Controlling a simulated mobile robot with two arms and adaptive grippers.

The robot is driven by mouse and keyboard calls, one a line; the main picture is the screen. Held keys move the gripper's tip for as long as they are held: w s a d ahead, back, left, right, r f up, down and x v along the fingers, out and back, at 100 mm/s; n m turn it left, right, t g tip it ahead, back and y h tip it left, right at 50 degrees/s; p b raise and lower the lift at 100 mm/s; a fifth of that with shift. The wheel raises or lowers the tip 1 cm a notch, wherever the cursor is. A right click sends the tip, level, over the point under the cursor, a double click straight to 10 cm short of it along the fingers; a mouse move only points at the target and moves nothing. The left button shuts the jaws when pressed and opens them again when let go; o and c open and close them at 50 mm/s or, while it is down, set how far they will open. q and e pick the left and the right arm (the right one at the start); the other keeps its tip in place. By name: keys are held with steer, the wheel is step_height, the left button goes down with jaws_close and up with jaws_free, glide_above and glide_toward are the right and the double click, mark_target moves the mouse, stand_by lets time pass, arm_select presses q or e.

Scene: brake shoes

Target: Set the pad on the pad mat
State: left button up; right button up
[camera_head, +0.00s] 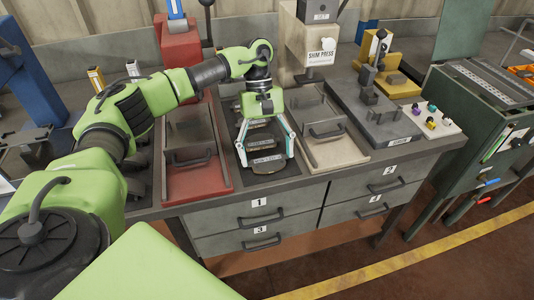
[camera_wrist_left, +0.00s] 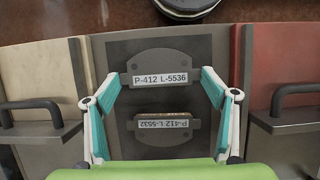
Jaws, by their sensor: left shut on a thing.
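My left gripper (camera_head: 266,152) has its white and teal fingers pointing down over the dark strip (camera_head: 240,180) between the red and beige trays. It is shut on a grey pad (camera_head: 267,160) labelled P-412 L-5536, with one fingertip at each end. This pad (camera_wrist_left: 160,64) also shows in the left wrist view between the fingertips (camera_wrist_left: 162,77). A second pad (camera_wrist_left: 163,138), labelled L-5532 and upside down in that view, lies nearer the wrist. I cannot tell how high the held pad is, or which surface is the pad mat. My right gripper is not in view.
The red tray (camera_head: 197,180) and beige tray (camera_head: 335,153), both with dark handles, flank the strip. A press (camera_head: 318,50) marked SHM PRESS stands behind. A grey fixture (camera_head: 385,120) and a white board with coloured knobs (camera_head: 436,120) are to the right.

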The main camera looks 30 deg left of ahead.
arm_select(q)
steer(key=o, duration=0.9)
steer(key=shift+f, duration=0.1)
steer(key=o, duration=0.4)
steer(key=shift+r, duration=0.45)
steer(key=p+v, duration=0.3)
steer(key=v, duration=0.4)
steer(key=shift+w+a, duration=0.1)
steer(key=shift+f, duration=0.15)
